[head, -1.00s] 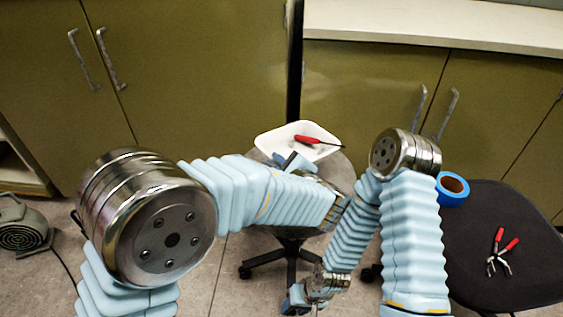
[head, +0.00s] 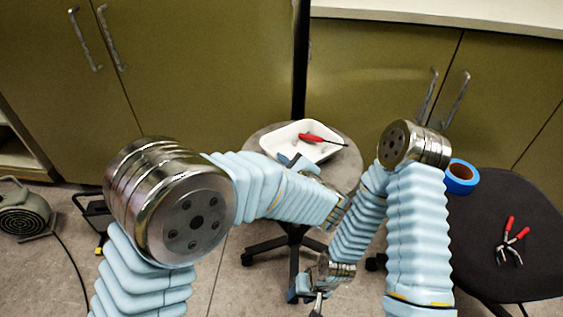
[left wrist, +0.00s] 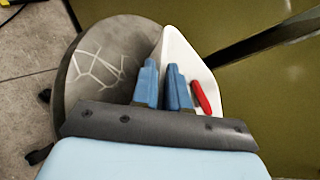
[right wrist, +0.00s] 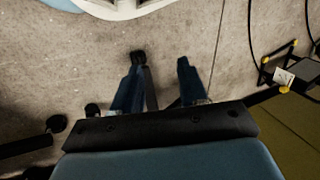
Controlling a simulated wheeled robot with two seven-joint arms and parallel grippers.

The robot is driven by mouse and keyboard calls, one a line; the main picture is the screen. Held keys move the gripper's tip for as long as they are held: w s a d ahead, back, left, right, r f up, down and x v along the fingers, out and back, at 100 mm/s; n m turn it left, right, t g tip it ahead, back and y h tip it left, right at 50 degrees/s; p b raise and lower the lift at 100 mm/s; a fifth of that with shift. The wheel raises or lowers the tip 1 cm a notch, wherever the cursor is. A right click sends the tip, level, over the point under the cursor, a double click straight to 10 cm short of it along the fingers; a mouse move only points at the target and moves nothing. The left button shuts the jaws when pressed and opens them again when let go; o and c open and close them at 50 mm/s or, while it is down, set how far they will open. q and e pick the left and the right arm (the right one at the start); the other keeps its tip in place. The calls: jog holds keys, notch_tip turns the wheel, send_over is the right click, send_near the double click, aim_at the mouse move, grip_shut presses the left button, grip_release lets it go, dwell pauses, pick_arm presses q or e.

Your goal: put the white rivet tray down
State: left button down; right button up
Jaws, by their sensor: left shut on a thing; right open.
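The white rivet tray (head: 283,137) is over the round grey stool seat (head: 254,143) in the head view, with a red-handled tool (head: 320,139) in it. I cannot tell whether its underside touches the seat. My left gripper (head: 297,162) is shut on the tray's near rim. In the left wrist view the blue fingers (left wrist: 164,78) are at the edge of the tray (left wrist: 176,45), and the seat (left wrist: 100,60) spreads to the left. My right gripper (head: 318,303) is low in front of the stool. It is open and empty over the floor in the right wrist view (right wrist: 160,72).
A dark chair seat (head: 505,240) at the right bears blue tape (head: 461,177) and red-handled pliers (head: 511,242). Olive cabinets (head: 210,70) stand close behind the stool. A grey blower (head: 25,215) and its cable are on the floor at the left.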

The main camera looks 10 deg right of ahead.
pick_arm(q)
jog(key=shift+f+b, duration=0.8)
jog(key=shift+b, duration=0.05)
jog(key=shift+s+f, duration=0.15)
jog(key=shift+f, duration=0.3)
jog(key=c, duration=1.1)
grip_release()
jog(key=shift+c, duration=0.2)
jog(key=shift+o, duration=0.4)
jog(key=shift+r, duration=0.1)
